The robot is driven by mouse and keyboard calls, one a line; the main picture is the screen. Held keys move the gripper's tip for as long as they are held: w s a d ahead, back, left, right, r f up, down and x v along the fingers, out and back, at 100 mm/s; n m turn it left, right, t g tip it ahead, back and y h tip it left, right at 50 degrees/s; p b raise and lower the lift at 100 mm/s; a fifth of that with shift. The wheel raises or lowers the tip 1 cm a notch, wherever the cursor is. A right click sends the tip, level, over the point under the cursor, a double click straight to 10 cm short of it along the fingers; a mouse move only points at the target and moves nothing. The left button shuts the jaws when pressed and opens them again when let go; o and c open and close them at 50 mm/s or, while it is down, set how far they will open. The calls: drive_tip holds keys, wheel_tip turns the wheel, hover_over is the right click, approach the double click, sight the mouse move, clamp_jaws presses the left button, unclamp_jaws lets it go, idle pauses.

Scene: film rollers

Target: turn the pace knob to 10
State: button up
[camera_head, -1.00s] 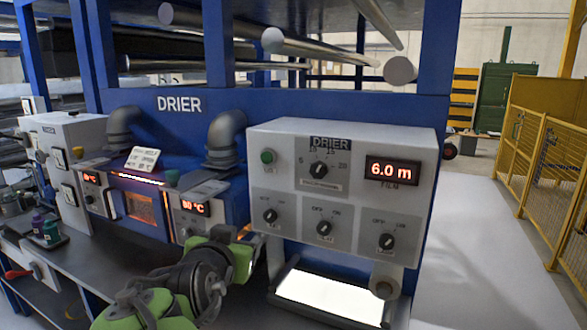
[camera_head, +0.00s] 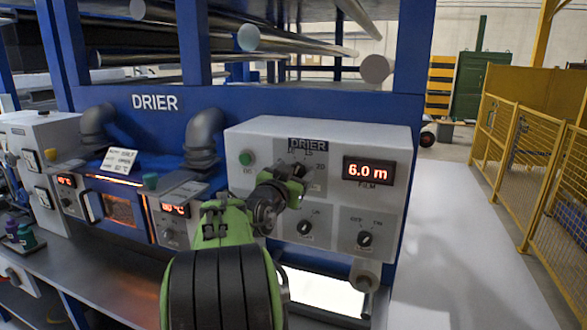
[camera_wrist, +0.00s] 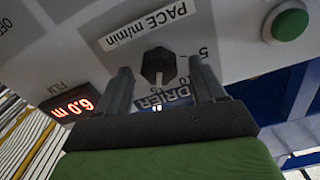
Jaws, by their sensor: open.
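I cannot tell exactly where the pointer stands. In the head view my gripper (camera_head: 296,178) is in front of the knob and covers most of it.
A red display (camera_head: 368,171) reading 6.0 m is right of the knob, and a green button (camera_head: 246,158) is left of it. Other knobs sit below, such as the right-hand one (camera_head: 365,239). Open floor (camera_head: 440,220) lies right of the machine.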

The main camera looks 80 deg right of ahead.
drive_tip(key=shift+d, duration=0.25)
drive_tip(key=shift+c, duration=0.4)
drive_tip(key=c, duration=1)
drive_tip(key=n+b, duration=0.1)
drive_tip(key=n, duration=0.8)
drive_tip(key=shift+w+n+b, duration=0.15)
drive_tip(key=shift+n+b, duration=0.15)
drive_tip(key=shift+b, duration=0.05)
drive_tip(key=shift+f, duration=0.1)
